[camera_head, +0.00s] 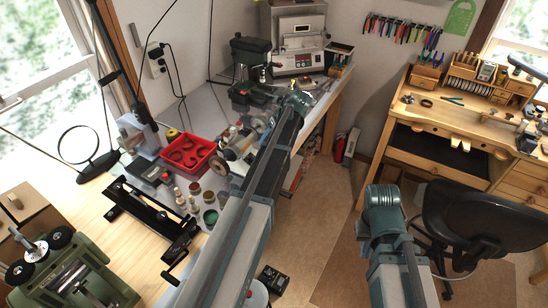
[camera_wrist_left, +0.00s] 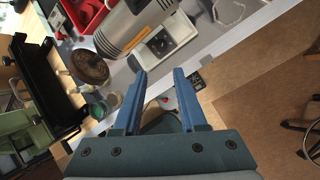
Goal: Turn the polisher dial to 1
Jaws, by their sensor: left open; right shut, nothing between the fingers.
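In the left wrist view the polisher has a grey rounded motor (camera_wrist_left: 128,25) with a brown wheel (camera_wrist_left: 90,67) on its left. A black dial (camera_wrist_left: 160,43) sits on its white plate; the number it points at is too small to read. My left gripper (camera_wrist_left: 161,72) is open and empty, its blue fingers apart just below the dial, not visibly around it. In the head view the polisher wheel (camera_head: 213,166) shows, but my left arm covers the dial area and my left gripper. My right gripper (camera_head: 386,208) is shut and empty, away from the bench; its fingers are indistinct.
A red tray (camera_head: 188,153), small jars (camera_head: 194,187) and a black rack (camera_head: 150,215) stand left of the polisher. A green machine (camera_head: 75,275) is at lower left. A wooden workbench (camera_head: 440,118) and black chair (camera_head: 480,215) are right. Floor between benches is mostly clear.

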